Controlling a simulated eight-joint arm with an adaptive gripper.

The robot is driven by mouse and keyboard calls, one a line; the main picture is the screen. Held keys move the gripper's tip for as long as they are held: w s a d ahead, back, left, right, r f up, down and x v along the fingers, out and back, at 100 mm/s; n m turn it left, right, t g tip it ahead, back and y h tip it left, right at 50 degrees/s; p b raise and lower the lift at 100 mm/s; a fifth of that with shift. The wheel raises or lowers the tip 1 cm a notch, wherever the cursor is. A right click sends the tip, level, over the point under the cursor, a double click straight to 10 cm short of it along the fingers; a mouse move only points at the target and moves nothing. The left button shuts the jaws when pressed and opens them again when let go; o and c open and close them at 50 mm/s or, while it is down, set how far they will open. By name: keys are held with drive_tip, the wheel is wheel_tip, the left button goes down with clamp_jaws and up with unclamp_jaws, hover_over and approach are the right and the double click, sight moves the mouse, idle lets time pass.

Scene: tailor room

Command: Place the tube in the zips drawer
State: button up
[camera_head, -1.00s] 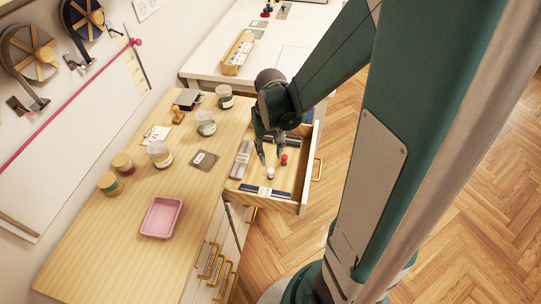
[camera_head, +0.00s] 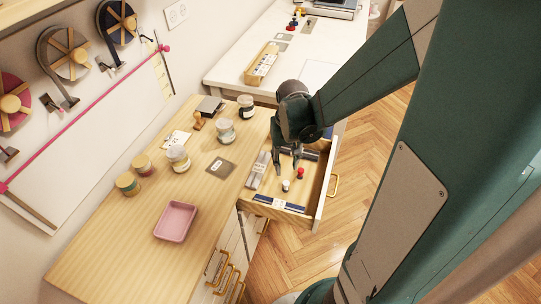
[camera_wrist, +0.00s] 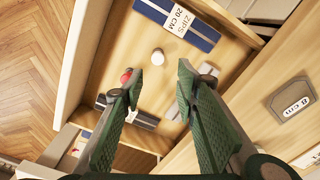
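The open zips drawer (camera_head: 319,207) sticks out from the wooden cabinet. A label reading "ZIPS 20 CM" lies on a dark blue zip pack (camera_wrist: 203,38) inside it. Two small pieces stand in the drawer: a white one (camera_head: 285,185) and a red one (camera_head: 300,174). I cannot tell whether either is the tube. In the wrist view the white piece (camera_wrist: 158,57) shows beyond the gap between my fingertips, and the red piece (camera_wrist: 126,76) is partly behind the left finger. My gripper (camera_wrist: 160,72) is open and empty, pointing down over the drawer; it also shows in the head view (camera_head: 287,168).
Grey packs (camera_head: 264,167) lie along the drawer's left side. On the cabinet top are several jars (camera_head: 177,158), a pink tray (camera_head: 175,221), a card (camera_head: 220,167) and a wooden stamp (camera_head: 198,121). A white table (camera_head: 226,69) stands behind. The cabinet front half is mostly clear.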

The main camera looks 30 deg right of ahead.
drive_tip(key=s+a+r+n+t, duration=0.1)
drive_tip(key=s+a+r+t, duration=0.1)
drive_tip(key=a+r, duration=0.2)
drive_tip(key=s+a+r+n+t, duration=0.1)
drive_tip(key=s+a+r+t, duration=0.1)
drive_tip(key=r, duration=0.7)
drive_tip(key=s+a+r+n+t, duration=0.1)
drive_tip(key=s+a+r+t, duration=0.2)
drive_tip(key=a+r, duration=0.3)
drive_tip(key=shift+s+a+r, duration=0.2)
drive_tip(key=shift+s+r, duration=0.35)
drive_tip(key=shift+s, duration=0.05)
